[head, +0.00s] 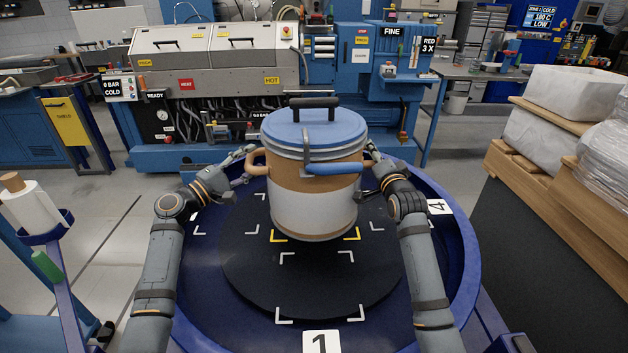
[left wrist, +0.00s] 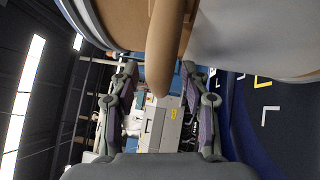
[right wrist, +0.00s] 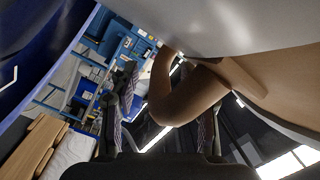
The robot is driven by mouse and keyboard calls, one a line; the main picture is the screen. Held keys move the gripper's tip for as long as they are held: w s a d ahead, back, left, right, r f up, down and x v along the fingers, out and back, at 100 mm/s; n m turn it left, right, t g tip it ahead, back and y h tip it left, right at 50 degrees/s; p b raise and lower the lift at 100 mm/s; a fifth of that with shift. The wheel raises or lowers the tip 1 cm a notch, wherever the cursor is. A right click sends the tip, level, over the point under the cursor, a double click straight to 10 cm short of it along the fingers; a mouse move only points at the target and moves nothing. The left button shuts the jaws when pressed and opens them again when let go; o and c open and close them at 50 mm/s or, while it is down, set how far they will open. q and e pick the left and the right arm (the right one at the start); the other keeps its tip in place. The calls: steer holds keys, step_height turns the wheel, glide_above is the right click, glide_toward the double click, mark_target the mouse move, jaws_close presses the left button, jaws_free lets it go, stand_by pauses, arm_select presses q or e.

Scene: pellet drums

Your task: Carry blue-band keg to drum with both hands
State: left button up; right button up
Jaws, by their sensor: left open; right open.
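The keg (head: 312,190) has a blue lid (head: 312,128) with a black top handle, a brown body, a pale lower part and a blue lever at the front. It is upright over the yellow corner marks on the black round plate (head: 270,280); contact underneath is hard to tell. My left gripper (head: 243,160) is open at the left brown handle (head: 257,162). In the left wrist view that handle (left wrist: 166,50) hangs between the spread fingers. My right gripper (head: 373,165) is open on the keg's other side. In the right wrist view the other handle (right wrist: 185,95) reaches between its fingers.
A raised blue rim (head: 468,250) surrounds the black plate, with number cards 1 (head: 321,342) and 4 (head: 439,206). A blue machine (head: 250,70) stands behind. Wooden crates (head: 560,180) are at the right, a paper roll (head: 30,208) at the left.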

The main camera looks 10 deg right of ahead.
arm_select(q)
steer(key=shift+c, duration=0.4)
arm_select(e)
steer(key=shift+c, duration=0.4)
arm_select(q)
jaws_close()
arm_select(e)
jaws_close()
steer(key=shift+f, duration=0.1)
